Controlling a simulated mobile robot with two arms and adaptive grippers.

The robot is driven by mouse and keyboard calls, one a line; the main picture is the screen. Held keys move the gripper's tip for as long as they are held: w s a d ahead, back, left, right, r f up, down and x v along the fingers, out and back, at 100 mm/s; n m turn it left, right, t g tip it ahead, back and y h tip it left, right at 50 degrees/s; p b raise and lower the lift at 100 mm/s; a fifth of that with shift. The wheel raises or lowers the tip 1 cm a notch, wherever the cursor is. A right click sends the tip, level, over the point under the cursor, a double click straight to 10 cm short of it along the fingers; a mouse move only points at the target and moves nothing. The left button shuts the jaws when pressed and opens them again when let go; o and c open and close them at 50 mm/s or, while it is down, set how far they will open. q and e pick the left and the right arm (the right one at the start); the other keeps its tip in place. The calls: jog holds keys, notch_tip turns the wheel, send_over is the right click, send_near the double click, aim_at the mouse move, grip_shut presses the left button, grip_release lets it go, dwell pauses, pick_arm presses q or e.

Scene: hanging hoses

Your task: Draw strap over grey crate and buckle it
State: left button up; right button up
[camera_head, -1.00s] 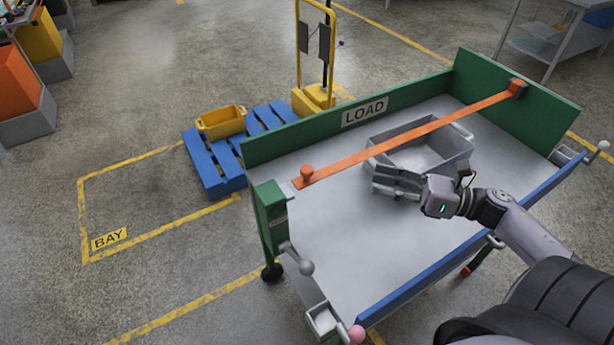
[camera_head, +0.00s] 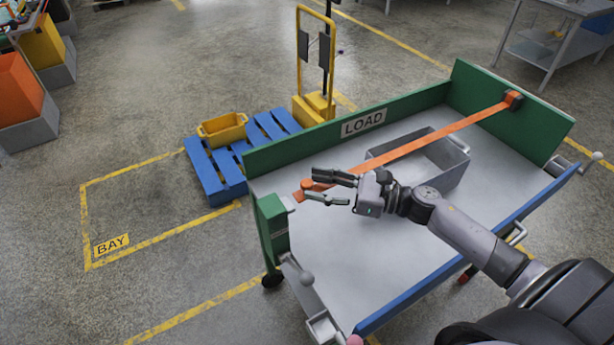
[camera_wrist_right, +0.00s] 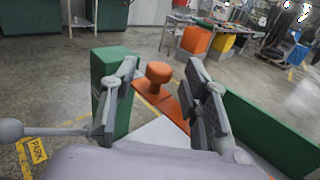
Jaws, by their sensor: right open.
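My right gripper (camera_head: 312,184) is open at this end. In the wrist view its fingers (camera_wrist_right: 162,68) stand on either side of the knob, with gaps showing. The green post (camera_head: 270,222) stands just left of the strap end. I cannot make out a buckle. My left gripper is not in view.
The cart has a green back wall with a LOAD sign (camera_head: 363,122) and a blue front rail (camera_head: 440,275). A blue pallet (camera_head: 217,170) with a yellow bin (camera_head: 222,128) stands behind. The tray's front is clear.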

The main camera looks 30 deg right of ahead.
aim_at(307, 183)
jog(key=shift+p+x, duration=0.35)
jog(key=shift+x, duration=1.25)
grip_shut()
